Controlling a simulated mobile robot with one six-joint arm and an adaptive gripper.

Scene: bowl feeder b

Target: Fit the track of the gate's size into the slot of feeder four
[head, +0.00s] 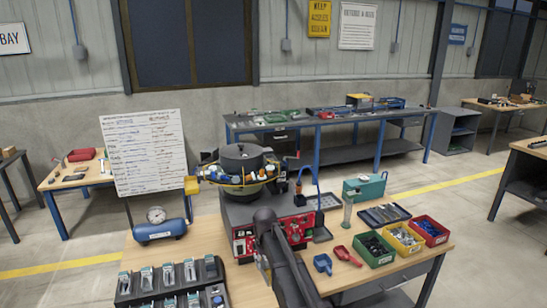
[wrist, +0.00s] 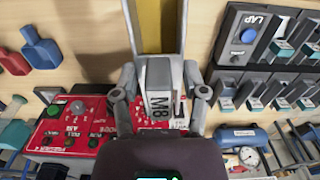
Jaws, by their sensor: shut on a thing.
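In the wrist view my gripper (wrist: 158,92) is shut on a grey block marked M8 (wrist: 157,75). The held track is over the bench, beside a red control panel (wrist: 85,125). In the head view the bowl feeder (head: 240,160) stands on a dark cabinet (head: 262,208) with red panels. My arm covers part of the cabinet front. I cannot make out the slot or a gate size, and the gripper's jaws are not clear there.
A rack of several similar pieces (head: 170,280) stands at front left, with a blue air tank (head: 160,231) behind it. Blue (head: 322,263) and red (head: 343,253) scoops and green (head: 373,260), yellow (head: 403,248) and red (head: 432,240) bins lie to the right.

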